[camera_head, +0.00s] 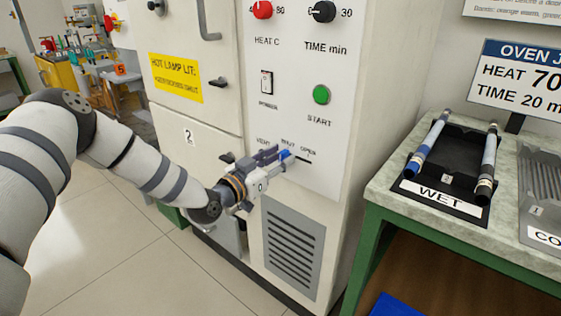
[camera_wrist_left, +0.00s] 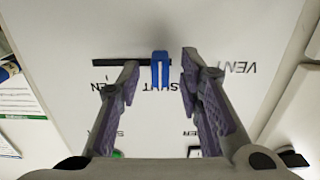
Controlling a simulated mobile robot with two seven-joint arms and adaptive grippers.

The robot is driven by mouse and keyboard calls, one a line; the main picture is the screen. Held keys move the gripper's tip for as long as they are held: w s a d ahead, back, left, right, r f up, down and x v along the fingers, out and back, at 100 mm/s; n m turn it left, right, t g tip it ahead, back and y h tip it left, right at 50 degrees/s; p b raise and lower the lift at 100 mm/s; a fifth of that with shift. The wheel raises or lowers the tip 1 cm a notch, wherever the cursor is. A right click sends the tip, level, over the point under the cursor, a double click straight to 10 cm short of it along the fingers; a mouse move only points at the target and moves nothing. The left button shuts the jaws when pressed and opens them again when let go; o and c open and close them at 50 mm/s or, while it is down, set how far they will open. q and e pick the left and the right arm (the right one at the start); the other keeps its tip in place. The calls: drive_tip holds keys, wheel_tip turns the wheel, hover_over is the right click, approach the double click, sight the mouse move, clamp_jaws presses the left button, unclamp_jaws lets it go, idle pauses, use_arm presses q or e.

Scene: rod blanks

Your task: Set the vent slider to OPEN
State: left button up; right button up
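The vent slider is a blue tab (camera_head: 285,155) in a dark horizontal slot on the oven's white front panel, below the START button. In the left wrist view, which shows the panel upside down, the blue tab (camera_wrist_left: 160,70) stands at the SHUT end of its slot (camera_wrist_left: 115,62); the slot runs on toward OPEN. My left gripper (camera_head: 279,157) is at the panel, and in the left wrist view (camera_wrist_left: 160,62) its fingers are apart, one on each side of the tab, with gaps. My right gripper is not in view.
Above the slider are a green START button (camera_head: 321,94), a power switch (camera_head: 266,83) and two knobs. A vent grille (camera_head: 293,249) is below. A table at right holds a black WET tray (camera_head: 440,196) with two rods.

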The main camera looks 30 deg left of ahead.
sight(310, 161)
use_arm(q)
drive_tip(key=shift+w, duration=0.2)
clamp_jaws()
drive_tip(key=d, duration=0.3)
drive_tip(key=d+p, duration=0.1)
drive_tip(key=d, duration=0.2)
drive_tip(key=shift+s+r, duration=0.1)
drive_tip(key=shift+s, duration=0.1)
drive_tip(key=shift+d, duration=0.2)
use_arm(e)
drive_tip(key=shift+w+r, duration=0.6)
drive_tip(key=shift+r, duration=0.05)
use_arm(q)
unclamp_jaws()
drive_tip(key=shift+d, duration=0.15)
drive_tip(key=shift+s, duration=0.1)
